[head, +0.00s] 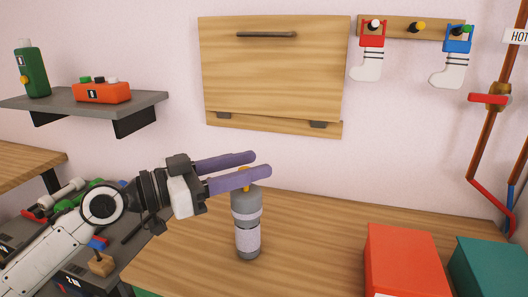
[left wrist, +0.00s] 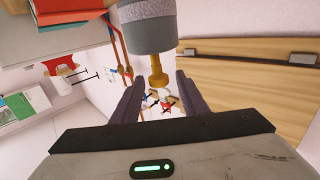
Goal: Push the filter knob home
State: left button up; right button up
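The filter is a grey cylinder (head: 247,241) with pale bands, standing upright on the wooden table. Its yellow knob (head: 245,188) sticks up from the top and is mostly hidden by a finger in the head view. In the left wrist view the grey filter body (left wrist: 148,34) is at top centre, with the yellow knob (left wrist: 157,79) pointing down from it. My left gripper (head: 262,164) is open, with its two purple fingers (left wrist: 159,85) on either side of the knob. Gaps show between the knob and both fingers. My right gripper is out of view.
A red box (head: 405,262) and a teal box (head: 490,265) stand on the table at the right. A wooden panel (head: 275,75) hangs on the wall behind. A grey shelf (head: 90,105) is at the left. The table (head: 310,225) is clear between the filter and the boxes.

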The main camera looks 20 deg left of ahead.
pick_arm(q)
jog(key=x, duration=0.3)
jog(key=shift+w+d+p, duration=0.25)
jog(key=shift+p, duration=0.1)
grip_shut()
